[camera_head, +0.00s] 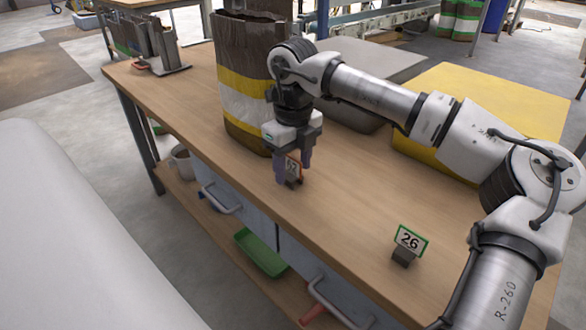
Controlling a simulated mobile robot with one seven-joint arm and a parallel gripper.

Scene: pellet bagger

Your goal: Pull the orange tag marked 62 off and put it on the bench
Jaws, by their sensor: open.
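The orange-edged tag (298,167) stands upright in a small dark block (295,184) on the wooden bench (345,210). Its number is partly covered by a finger; a 2 shows. My gripper (293,172) points down over the tag, with its fingers spread to either side of it. The jaws are open, and I cannot tell whether either finger touches the tag. A green-edged tag marked 26 (411,240) stands in its own small block at the right front of the bench.
A large brown, yellow and white bag (243,95) stands just behind my gripper. A yellow slab (480,105) and a grey slab (365,60) lie at the bench's back. A metal holder (165,50) is at the far left end. The bench between the two tags is clear.

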